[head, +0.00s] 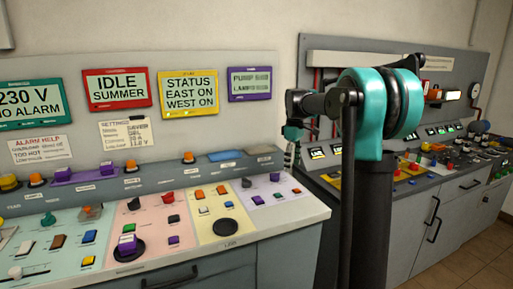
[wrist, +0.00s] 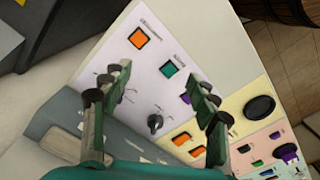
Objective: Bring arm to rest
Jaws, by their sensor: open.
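My arm stands in the right half of the head view, with a thick teal and black joint at the top. Its outer end reaches left, and my gripper (head: 292,133) shows small there, by the right end of the left console (head: 322,214). In the wrist view my gripper (wrist: 160,103) is open, with its two dark fingers wide apart and nothing between them but the panel beyond. It is above the pale lavender panel (wrist: 205,65), apart from it as far as I can tell. That panel has an orange button (wrist: 138,37), a teal button (wrist: 168,69) and a dark knob (wrist: 155,122).
The left console carries several buttons and knobs on coloured panels, with screens such as the red-framed IDLE SUMMER display (head: 117,89) on the wall behind. A second console (head: 415,225) stands behind my arm at right. Tiled floor (head: 475,270) is clear at lower right.

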